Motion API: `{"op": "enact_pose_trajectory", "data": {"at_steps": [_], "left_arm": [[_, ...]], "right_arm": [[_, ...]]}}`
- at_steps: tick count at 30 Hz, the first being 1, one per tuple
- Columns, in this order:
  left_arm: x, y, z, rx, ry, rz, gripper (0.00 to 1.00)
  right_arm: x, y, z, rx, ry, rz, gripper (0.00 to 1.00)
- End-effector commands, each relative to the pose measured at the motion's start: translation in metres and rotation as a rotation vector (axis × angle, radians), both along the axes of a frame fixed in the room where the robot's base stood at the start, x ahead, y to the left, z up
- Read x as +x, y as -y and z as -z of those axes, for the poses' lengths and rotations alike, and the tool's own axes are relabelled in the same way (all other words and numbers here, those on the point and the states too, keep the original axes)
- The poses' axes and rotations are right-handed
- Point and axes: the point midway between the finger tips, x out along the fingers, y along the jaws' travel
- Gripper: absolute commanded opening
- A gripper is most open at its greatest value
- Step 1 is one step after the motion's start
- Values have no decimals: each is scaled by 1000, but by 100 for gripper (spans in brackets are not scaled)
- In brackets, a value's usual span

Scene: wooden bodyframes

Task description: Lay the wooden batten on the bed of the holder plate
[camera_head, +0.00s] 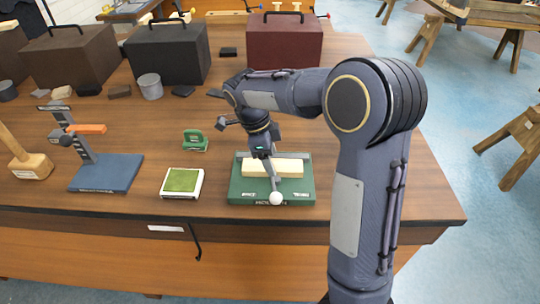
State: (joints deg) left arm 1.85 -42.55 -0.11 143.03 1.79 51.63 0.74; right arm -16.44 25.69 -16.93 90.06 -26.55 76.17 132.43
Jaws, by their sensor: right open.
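The pale wooden batten (290,167) lies lengthwise, left to right, on the green holder plate (300,188) near the table's front edge. It looks flat on the plate's bed, but the gripper hides part of its left middle. My right gripper (272,178) is open and points down over the batten and the front of the plate. I cannot tell whether its fingers touch the batten. A small white ball (277,198) shows at the plate's front edge, just below the gripper. My left gripper is not in view.
A green-topped pad (182,182) and a small green block-like tool (194,141) lie left of the plate. Further left are a blue-based stand (106,172) and a mallet (31,165). Large boxes line the back, including a dark red one (285,42). Bare table lies right of the plate.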

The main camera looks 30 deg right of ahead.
Motion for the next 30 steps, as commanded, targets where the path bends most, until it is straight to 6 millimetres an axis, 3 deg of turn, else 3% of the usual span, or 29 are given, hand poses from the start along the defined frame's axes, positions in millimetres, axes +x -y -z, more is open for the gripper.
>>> {"op": "enact_pose_trajectory", "data": {"at_steps": [6, 8, 21, 30], "left_arm": [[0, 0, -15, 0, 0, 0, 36], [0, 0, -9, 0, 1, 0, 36], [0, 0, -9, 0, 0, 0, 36], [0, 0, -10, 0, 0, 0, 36]], "right_arm": [[-1, -1, -19, 3, -4, 0, 67], [2, -4, -24, 2, 0, -2, 67], [14, -24, -111, 1, -1, -1, 67], [15, -27, -128, 6, -4, -7, 67]]}}
